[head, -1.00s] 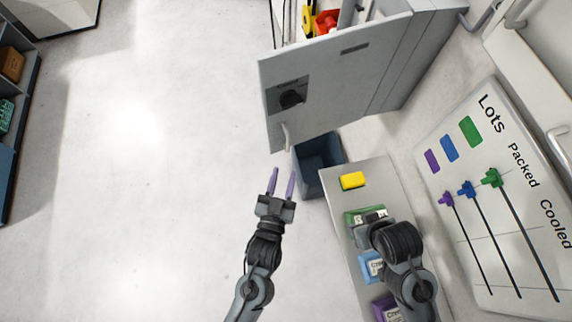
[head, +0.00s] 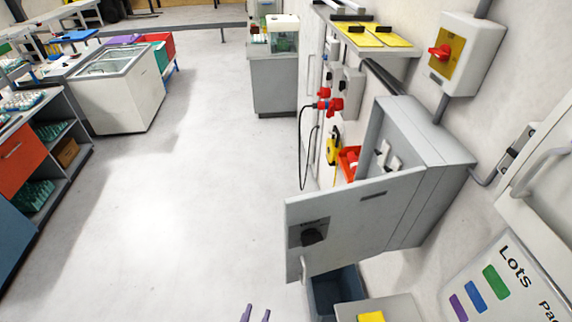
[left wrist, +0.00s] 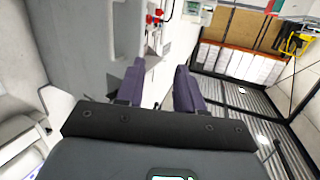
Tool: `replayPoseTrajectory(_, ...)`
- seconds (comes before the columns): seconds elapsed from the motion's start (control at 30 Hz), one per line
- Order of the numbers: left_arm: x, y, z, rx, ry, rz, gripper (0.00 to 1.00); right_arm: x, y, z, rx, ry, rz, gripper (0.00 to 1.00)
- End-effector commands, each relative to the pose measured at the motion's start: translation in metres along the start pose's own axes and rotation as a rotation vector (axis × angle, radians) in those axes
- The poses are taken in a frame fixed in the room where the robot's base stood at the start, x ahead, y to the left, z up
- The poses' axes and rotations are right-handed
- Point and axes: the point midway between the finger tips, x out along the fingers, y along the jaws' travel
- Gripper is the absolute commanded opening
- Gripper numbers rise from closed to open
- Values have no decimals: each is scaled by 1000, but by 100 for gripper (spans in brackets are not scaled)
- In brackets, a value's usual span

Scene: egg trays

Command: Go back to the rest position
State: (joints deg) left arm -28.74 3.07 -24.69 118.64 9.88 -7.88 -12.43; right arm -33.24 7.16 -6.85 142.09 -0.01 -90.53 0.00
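My left gripper (head: 256,313) shows only as two purple fingertips at the bottom edge of the head view. In the left wrist view my left gripper (left wrist: 157,88) has its two purple fingers apart, with nothing between them but background. My right gripper is outside both current views.
A grey cabinet (head: 365,215) on the right wall has its door open. A dark blue bin (head: 335,290) and a grey surface with a yellow block (head: 371,317) lie below it. A white chest freezer (head: 115,92) stands far left. The middle floor (head: 200,190) is clear.

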Motion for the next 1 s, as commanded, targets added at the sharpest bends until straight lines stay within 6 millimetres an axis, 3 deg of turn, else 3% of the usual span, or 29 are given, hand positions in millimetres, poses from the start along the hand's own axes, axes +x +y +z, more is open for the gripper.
replayPoseTrajectory(0.03,-8,-19,-6,5,-68,-7,37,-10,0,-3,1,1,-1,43)
replayPoseTrajectory(0.2,-38,-71,1,7,-352,-21,37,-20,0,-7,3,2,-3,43)
replayPoseTrajectory(0.4,-89,-107,12,-13,-692,-45,37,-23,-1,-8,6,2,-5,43)
replayPoseTrajectory(0.53,-120,-114,19,-33,-867,-58,37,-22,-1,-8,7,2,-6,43)
replayPoseTrajectory(0.7,-149,-110,30,-59,-1037,-56,37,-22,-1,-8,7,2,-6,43)
replayPoseTrajectory(1.0,-162,-108,38,-83,-1122,-64,37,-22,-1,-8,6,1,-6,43)
